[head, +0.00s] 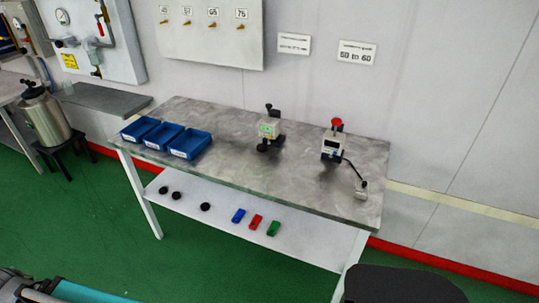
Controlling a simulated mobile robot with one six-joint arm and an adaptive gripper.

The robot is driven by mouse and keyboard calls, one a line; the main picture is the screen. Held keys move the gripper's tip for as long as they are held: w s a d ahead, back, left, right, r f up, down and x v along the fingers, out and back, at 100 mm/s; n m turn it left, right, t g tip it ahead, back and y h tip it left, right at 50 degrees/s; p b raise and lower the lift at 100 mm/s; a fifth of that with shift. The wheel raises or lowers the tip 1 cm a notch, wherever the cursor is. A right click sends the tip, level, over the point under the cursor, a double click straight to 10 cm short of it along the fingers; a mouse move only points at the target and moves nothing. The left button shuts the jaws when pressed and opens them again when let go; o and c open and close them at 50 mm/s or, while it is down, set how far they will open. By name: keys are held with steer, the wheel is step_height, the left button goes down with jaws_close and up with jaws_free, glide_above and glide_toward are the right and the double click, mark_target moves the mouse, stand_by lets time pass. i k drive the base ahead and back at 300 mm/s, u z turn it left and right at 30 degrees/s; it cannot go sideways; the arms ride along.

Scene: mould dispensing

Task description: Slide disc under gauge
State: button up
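Three black discs (177,195) lie on the white lower shelf of the grey table, towards its left end. Two devices stand on the table top. One has a green display (267,130), a black knob above and dark parts at its foot. The other is a pale box with a red knob (337,122) and a dark display, and a cable runs from it to a small pale block (361,190). I cannot tell which device is the gauge, or whether a disc lies under either. My gripper is not in view.
Three blue bins (189,144) stand at the table's left end. Blue, red and green blocks (256,222) lie on the lower shelf. A dark rounded object (405,284) fills the bottom right. The green floor (200,265) before the table is mostly clear.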

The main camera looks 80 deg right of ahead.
mark_target(261, 147)
steer(key=k, duration=2.05)
steer(key=z, duration=1.55)
steer(key=i, duration=0.65)
steer(key=z, duration=0.05)
